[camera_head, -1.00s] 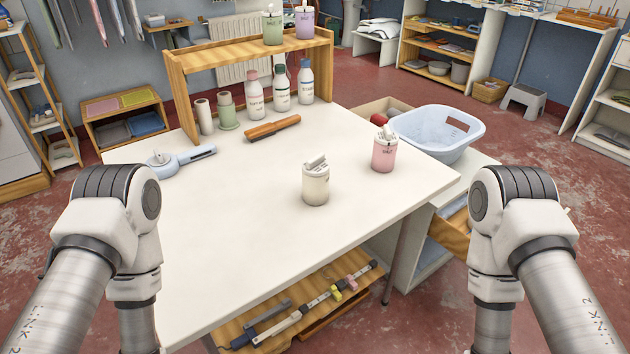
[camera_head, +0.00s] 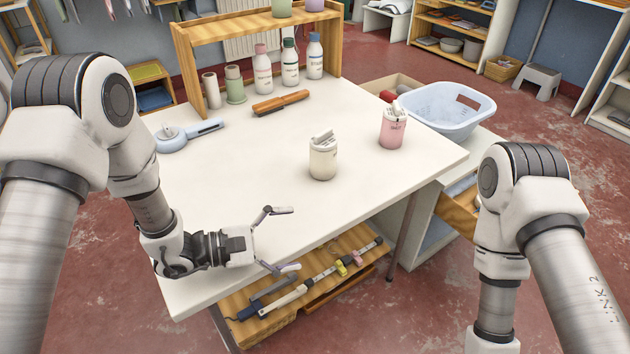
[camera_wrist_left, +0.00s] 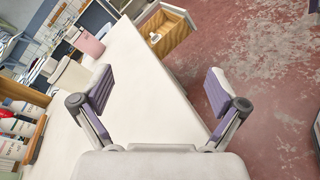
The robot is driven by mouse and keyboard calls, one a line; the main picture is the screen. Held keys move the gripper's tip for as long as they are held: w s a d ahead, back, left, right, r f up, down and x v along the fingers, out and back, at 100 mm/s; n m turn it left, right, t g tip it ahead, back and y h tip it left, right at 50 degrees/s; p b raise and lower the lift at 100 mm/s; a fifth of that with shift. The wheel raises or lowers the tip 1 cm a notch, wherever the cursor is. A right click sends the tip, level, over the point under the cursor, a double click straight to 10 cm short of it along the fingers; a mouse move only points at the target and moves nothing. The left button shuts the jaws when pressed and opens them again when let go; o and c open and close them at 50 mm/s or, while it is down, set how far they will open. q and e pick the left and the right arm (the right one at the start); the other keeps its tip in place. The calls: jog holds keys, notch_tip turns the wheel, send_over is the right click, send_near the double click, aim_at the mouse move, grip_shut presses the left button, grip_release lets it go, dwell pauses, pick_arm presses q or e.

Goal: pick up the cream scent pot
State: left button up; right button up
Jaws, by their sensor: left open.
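The cream scent pot (camera_head: 323,160) stands upright on the white table (camera_head: 230,160), near its middle right, with pale pieces sticking out of its top. My left gripper (camera_head: 285,239) is open and empty over the table's front edge, in front of the pot and to its left, well apart from it. In the left wrist view the gripper (camera_wrist_left: 160,92) has its fingers spread wide, and the cream pot (camera_wrist_left: 70,74) shows beyond the left finger, partly hidden by it. My right arm shows at the right, but its gripper is out of view.
A pink pot (camera_head: 392,130) stands behind the cream one to the right. A brown-handled brush (camera_head: 281,102), a blue-grey tool (camera_head: 187,135) and several bottles (camera_head: 289,62) stand or lie farther back. A blue basin (camera_head: 441,106) is at the right. The table's left middle is clear.

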aim_at(323, 146)
pick_arm(q)
jog(key=w+n+t, duration=0.1)
jog(key=w, duration=0.2)
jog(key=w+a+r+n+t, duration=0.1)
jog(key=w+n, duration=0.1)
jog(key=w, duration=0.1)
jog(key=w+a+n+t, duration=0.1)
jog(key=w, duration=0.3)
jog(key=shift+r+n, duration=0.25)
jog(key=shift+n, duration=0.15)
jog(key=w+n+t, duration=0.1)
jog(key=w+n, duration=0.1)
jog(key=w+a+n, duration=0.1)
jog(key=w+n, duration=0.1)
jog(key=w+n+t+y, duration=0.1)
jog(key=w+n, duration=0.1)
jog(key=w, duration=0.1)
jog(key=shift+a+f+t, duration=0.25)
jog(key=shift+f+t, duration=0.05)
jog(key=shift+f, duration=0.1)
jog(key=shift+n, duration=0.4)
jog(key=x, duration=1.2)
jog(key=shift+w+r, duration=0.15)
jog(key=shift+w, duration=0.05)
jog(key=c, duration=1.4)
notch_tip(323, 146, up, 10)
jog(key=shift+r, duration=0.1)
notch_tip(323, 146, down, 7)
jog(key=shift+s+a+f, duration=0.1)
jog(key=shift+a, duration=0.05)
